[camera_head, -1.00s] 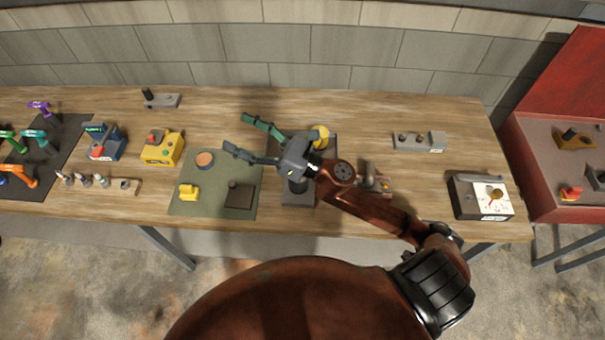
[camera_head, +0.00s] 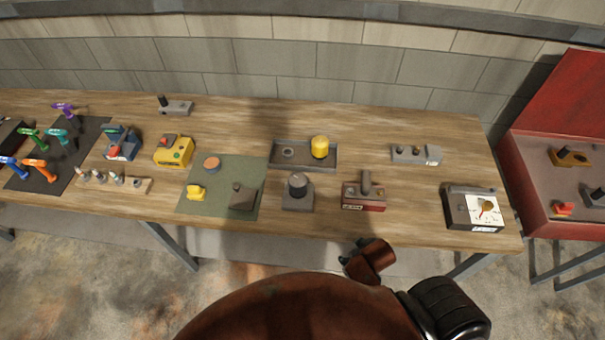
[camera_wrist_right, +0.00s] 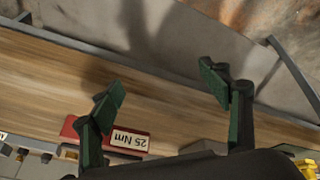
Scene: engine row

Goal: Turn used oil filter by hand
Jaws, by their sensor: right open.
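A dark round cylinder, seemingly the used oil filter (camera_head: 297,183), stands upright on a grey block (camera_head: 297,201) near the table's front edge. A yellow cylinder (camera_head: 319,146) stands in a shallow grey tray (camera_head: 262,162) behind it. My right gripper (camera_wrist_right: 160,80) is open and empty in the right wrist view, its green-padded fingers spread wide over the table's front edge. It is clear of the filter; in the head view only my arm shows, in front of the table. My left gripper is out of view.
A red block marked 25 Nm (camera_head: 364,204) stands right of the filter and shows in the wrist view (camera_wrist_right: 100,137). A green mat (camera_head: 222,172) with small parts lies left. A boxed gauge (camera_head: 473,207) stands at the right end, near a red cabinet (camera_head: 555,185).

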